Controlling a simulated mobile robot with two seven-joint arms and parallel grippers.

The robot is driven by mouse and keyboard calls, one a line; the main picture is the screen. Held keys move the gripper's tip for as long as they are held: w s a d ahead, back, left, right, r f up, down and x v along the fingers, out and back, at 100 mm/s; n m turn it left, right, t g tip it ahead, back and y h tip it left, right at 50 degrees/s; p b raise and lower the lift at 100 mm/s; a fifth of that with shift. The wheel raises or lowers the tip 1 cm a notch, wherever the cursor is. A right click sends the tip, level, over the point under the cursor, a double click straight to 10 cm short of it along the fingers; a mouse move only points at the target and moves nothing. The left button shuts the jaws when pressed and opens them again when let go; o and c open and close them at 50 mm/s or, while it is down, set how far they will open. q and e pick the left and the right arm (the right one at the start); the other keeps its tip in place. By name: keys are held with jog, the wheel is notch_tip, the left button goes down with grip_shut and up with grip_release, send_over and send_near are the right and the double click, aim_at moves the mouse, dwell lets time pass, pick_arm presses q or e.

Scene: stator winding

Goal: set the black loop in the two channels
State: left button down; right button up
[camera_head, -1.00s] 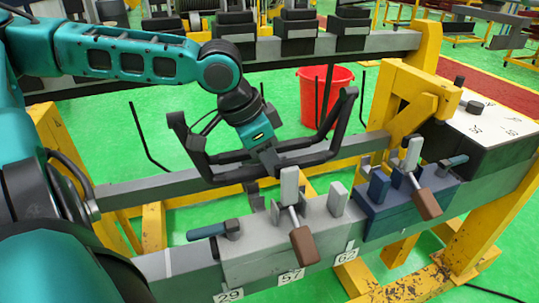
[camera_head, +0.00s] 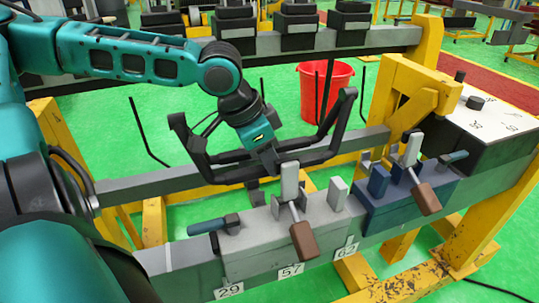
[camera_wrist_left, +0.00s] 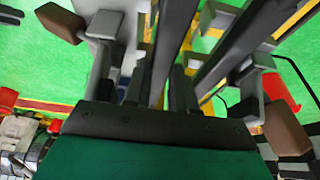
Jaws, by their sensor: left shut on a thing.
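The black loop (camera_head: 222,172) is a broad angular frame with upturned ends at left and right. My left gripper (camera_head: 266,160) is shut on the middle of its near side and holds it above the rear edge of the grey block (camera_head: 258,242). In the left wrist view, dark bars of the loop (camera_wrist_left: 245,40) run away from the gripper (camera_wrist_left: 180,80). The grey block carries an upright plate and a brown-handled clamp (camera_head: 303,240). A blue block (camera_head: 400,203) with its own clamp stands to its right. The channels' openings are not clearly visible.
A grey rail on yellow frames (camera_head: 405,95) carries the blocks. A white-topped box (camera_head: 490,115) stands at the right end. A red bucket (camera_head: 327,92) stands on the green floor behind. Thin black rods rise behind the rail.

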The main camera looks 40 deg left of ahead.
pick_arm(q)
jog(key=shift+f+b, duration=0.6)
jog(key=shift+f, duration=0.55)
jog(key=shift+f, duration=0.1)
